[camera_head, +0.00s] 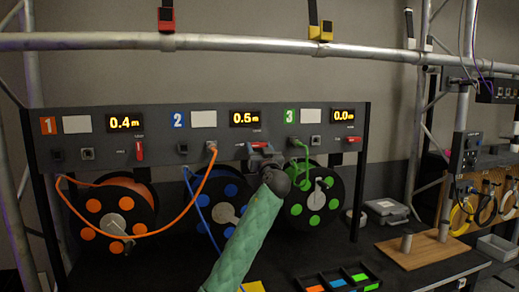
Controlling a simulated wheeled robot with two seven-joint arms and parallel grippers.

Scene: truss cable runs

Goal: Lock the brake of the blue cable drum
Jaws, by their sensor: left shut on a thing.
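The blue cable drum (214,203) is a black reel with blue discs under panel section 2. Its right side is hidden behind my arm. The red brake lever (259,145) of section 2 lies about sideways, right below the 0.6 m display (245,118), and is partly covered by my gripper. My left gripper (259,154) is at this lever and shut on it; the fingertips are small and partly hidden. My green-sleeved left arm rises from the bottom middle. My right gripper is not in view.
The orange drum (113,214) stands left, its red lever (139,150) upright. The green drum (314,203) stands close right of my wrist, its lever (353,139) sideways. An orange cable (178,223) loops to section 2. A tray of coloured pieces (337,280) lies in front.

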